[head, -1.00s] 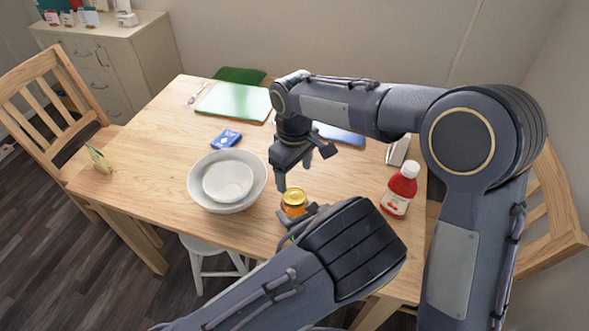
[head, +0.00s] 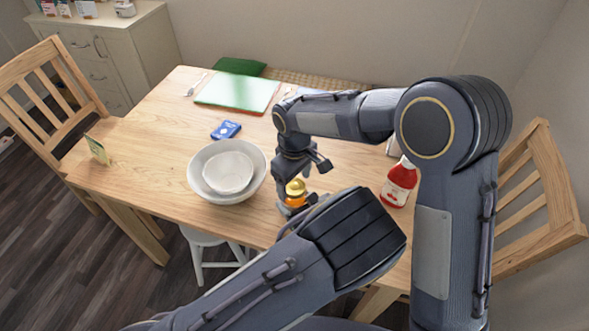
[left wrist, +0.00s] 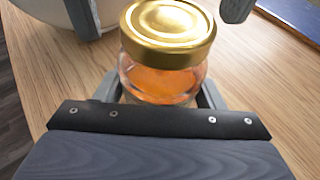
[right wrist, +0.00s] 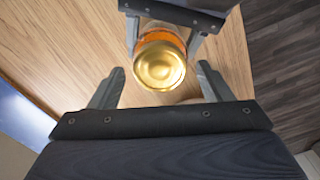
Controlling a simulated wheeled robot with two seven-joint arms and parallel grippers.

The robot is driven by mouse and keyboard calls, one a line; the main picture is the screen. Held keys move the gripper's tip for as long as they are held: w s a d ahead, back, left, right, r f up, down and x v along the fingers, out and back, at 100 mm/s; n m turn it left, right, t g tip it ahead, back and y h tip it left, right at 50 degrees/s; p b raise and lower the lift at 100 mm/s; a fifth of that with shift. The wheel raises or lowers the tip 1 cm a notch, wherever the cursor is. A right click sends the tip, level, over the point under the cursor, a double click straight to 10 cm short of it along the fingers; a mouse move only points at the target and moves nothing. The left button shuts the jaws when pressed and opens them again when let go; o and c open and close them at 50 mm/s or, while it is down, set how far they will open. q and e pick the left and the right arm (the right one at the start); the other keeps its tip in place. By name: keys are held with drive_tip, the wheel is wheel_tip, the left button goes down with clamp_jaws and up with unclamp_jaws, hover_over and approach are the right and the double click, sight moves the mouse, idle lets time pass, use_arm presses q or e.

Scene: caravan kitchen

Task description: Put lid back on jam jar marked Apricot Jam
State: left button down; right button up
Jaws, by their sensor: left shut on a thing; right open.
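The jam jar (head: 295,201) has orange contents and stands near the table's front edge; its label is not readable. A gold lid (head: 296,187) sits on its mouth and looks about level, also in the left wrist view (left wrist: 168,30); I cannot tell whether it is tight. My left gripper (left wrist: 160,90) is shut on the jar's body. My right gripper (right wrist: 160,72) is open above the jar, with its fingers on either side of the lid and gaps showing.
Nested white bowls (head: 227,178) stand close left of the jar. A red-labelled bottle (head: 399,183) stands to the right.

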drive_tip(key=shift+f, duration=0.4)
drive_tip(key=shift+c, duration=0.3)
drive_tip(key=c, duration=0.9)
drive_tip(key=o, duration=1)
drive_tip(key=shift+r, duration=2.3)
drive_tip(key=shift+c, duration=0.2)
wheel_tip(320, 180, up, 4)
drive_tip(key=shift+f, duration=0.25)
